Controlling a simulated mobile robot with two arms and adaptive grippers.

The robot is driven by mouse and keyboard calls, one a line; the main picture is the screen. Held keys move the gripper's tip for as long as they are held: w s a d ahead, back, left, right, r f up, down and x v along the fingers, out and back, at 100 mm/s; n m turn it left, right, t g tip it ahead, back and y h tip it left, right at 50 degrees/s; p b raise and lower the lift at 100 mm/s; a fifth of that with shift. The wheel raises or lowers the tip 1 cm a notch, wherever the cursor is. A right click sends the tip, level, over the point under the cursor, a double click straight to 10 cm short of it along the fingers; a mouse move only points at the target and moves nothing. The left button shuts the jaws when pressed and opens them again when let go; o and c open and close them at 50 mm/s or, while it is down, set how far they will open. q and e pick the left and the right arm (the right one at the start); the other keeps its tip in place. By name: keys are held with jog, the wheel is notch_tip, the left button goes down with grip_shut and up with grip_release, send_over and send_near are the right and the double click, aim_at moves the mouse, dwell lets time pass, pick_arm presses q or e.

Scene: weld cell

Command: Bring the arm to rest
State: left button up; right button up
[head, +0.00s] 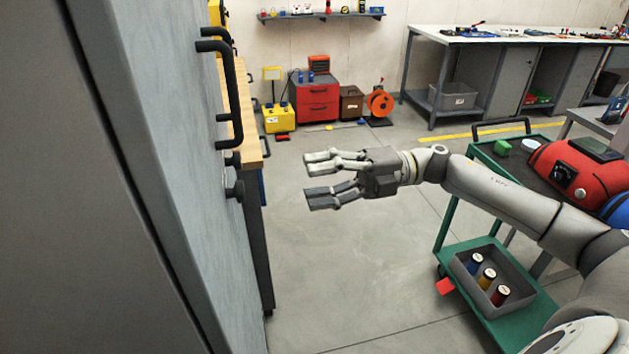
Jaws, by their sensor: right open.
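My right arm reaches in from the right edge of the head view and stretches to the left. Its gripper (333,180) points left with its fingers apart, open and empty. It hangs in the air over the bare floor, short of the grey cabinet door (180,150) at the left. The black door handle (233,95) stands out from the door, apart from the fingers. My left gripper does not show.
A green cart (524,312) stands under and behind my right arm, with a grey bin of cans (462,272) below and a red machine (577,172) on top. A wooden-topped bench (246,120) is behind the door. Floor (345,275) below the gripper is clear.

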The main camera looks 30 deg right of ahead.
jog(key=w+d+f+m+t+h, duration=0.45)
jog(key=f+m, duration=0.25)
jog(key=f, duration=0.3)
jog(key=w+d+f+m+t+h, duration=0.3)
jog(key=w+d+f+m+t, duration=0.3)
jog(key=f+m, duration=0.3)
jog(key=s+d+f+m+g+h, duration=0.1)
jog(key=s+d+f+m+h, duration=0.2)
jog(key=f, duration=1)
jog(key=s+f+m+g+h, duration=0.1)
jog(key=s+f+m+h, duration=0.3)
jog(key=f, duration=0.8)
jog(key=s+a+f+m+g+h, duration=0.3)
jog(key=s+f+m+g, duration=0.2)
jog(key=s+f, duration=1.2)
jog(key=s+a+f+m+g, duration=0.1)
jog(key=s+a+f, duration=0.3)
jog(key=s, duration=0.4)
jog(key=s+a+f+g, duration=0.4)
jog(key=s+f, duration=0.1)
jog(key=s, duration=0.4)
jog(key=s+a+f+m+g, duration=0.1)
jog(key=s+a+f, duration=0.3)
jog(key=s, duration=0.5)
jog(key=shift+a+f+m+g, duration=0.35)
jog(key=shift+a+g, duration=0.2)
jog(key=shift+g, duration=0.2)
